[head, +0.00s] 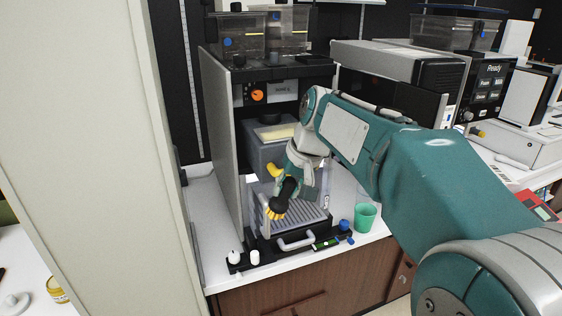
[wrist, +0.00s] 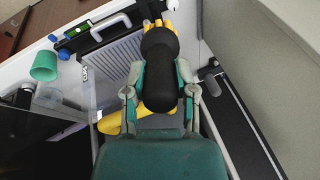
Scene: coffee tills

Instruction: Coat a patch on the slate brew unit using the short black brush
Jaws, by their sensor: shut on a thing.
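My gripper (head: 296,176) is shut on the short black brush (head: 286,193), inside the open front of the coffee machine. The brush points down, its yellow bristles above the ribbed drip tray (head: 312,215); I cannot tell whether they touch anything. In the wrist view, my gripper (wrist: 160,94) has a finger on each side of the black brush (wrist: 160,65), and bristles show at its far end. The slate brew unit (head: 263,155) appears to be the grey box behind my gripper, with a pale yellow top. My arm and gripper hide part of it.
A yellow part (head: 274,171) sits beside the brush, below the grey box. A green cup (head: 365,216) stands right of the tray. A tall panel (head: 222,135) bounds the machine's left side. A small black rack with white-topped items (head: 254,257) lies at the front left.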

